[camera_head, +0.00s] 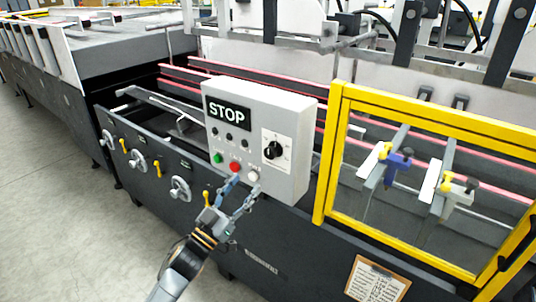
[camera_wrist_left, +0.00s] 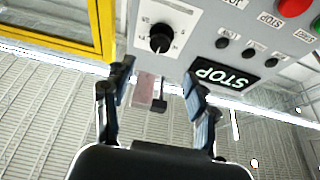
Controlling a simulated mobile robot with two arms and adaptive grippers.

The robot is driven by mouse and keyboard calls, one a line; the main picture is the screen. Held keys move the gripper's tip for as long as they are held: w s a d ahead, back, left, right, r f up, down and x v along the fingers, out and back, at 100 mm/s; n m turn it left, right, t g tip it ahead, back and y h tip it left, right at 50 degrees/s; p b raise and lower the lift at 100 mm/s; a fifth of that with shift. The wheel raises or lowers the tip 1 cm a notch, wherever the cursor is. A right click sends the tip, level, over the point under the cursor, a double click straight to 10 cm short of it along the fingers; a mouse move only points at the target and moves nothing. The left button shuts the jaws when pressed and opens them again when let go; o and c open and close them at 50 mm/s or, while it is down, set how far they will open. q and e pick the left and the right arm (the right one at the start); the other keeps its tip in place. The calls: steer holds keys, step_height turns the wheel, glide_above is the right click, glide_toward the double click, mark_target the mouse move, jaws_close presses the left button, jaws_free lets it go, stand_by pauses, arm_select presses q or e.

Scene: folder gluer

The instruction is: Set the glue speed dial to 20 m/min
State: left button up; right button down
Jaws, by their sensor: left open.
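The glue speed dial (camera_head: 273,150) is a black knob on a white plate at the right of the grey control box (camera_head: 300,108). In the left wrist view the dial (camera_wrist_left: 160,38) appears upside down, beyond the fingertips. Its scale is too small to read. My left gripper (camera_head: 236,192) is open in front of the lower part of the box, below and left of the dial. In the wrist view its two fingers (camera_wrist_left: 160,80) are spread with nothing between them. My right gripper does not show.
Green (camera_head: 217,158), red (camera_head: 234,167) and white (camera_head: 253,176) buttons sit low on the box, close to my left gripper. A yellow guard frame (camera_head: 334,150) stands to the right. Handwheels (camera_head: 180,189) line the machine's side.

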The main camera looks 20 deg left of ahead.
mark_target(268, 155)
arm_select(q)
steer(key=p+x, duration=0.2)
steer(key=x, duration=0.8)
steer(key=shift+f, duration=0.15)
steer(key=shift+w+d, duration=0.15)
steer(key=shift+w, duration=0.25)
steer(key=c, duration=1.1)
steer(key=shift+c, duration=0.2)
